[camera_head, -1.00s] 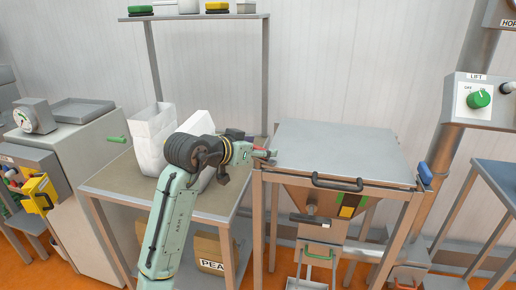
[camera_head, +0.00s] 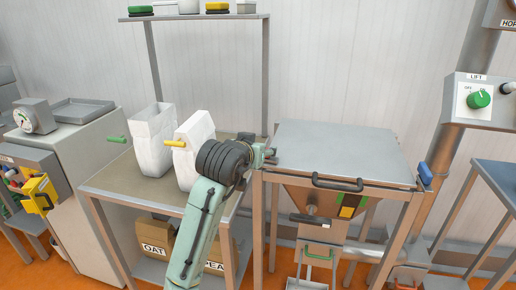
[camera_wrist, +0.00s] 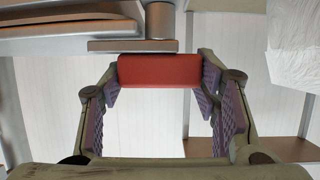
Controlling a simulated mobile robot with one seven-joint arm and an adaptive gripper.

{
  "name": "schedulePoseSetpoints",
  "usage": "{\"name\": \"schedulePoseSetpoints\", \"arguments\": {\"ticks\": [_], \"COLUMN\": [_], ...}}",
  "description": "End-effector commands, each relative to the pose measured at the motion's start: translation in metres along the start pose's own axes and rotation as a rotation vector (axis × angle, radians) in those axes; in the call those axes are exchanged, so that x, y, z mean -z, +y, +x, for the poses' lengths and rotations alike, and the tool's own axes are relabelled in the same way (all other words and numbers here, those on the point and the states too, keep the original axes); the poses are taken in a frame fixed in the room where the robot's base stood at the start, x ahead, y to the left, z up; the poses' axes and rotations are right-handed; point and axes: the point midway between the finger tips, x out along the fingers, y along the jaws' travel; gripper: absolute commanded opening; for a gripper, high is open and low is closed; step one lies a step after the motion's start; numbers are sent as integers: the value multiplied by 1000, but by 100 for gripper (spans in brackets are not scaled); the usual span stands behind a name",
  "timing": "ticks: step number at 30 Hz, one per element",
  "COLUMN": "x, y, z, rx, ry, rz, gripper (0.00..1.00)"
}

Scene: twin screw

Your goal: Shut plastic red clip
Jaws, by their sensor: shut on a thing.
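My gripper (camera_head: 268,155) is at the left edge of the grey lid-topped unit, in the head view. In the wrist view, a red plastic block (camera_wrist: 158,71), which looks like the red clip, spans the space between my fingertips. The pads are at its two ends, and my gripper is shut on it. Just behind it are a grey metal plate and a round post (camera_wrist: 160,22). In the head view the red clip is hidden by my gripper and arm. I cannot tell whether the clip is open or shut.
The grey lid (camera_head: 345,150) lies flat, with a black handle (camera_head: 338,183) in front and a blue clip (camera_head: 425,173) at its right.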

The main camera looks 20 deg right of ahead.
Motion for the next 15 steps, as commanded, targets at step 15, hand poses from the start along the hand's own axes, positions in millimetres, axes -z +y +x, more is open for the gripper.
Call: {"name": "schedulePoseSetpoints", "arguments": {"ticks": [15], "x": [0], "y": [0], "z": [0], "rx": [68], "ry": [2], "rz": [-31], "gripper": [56]}}
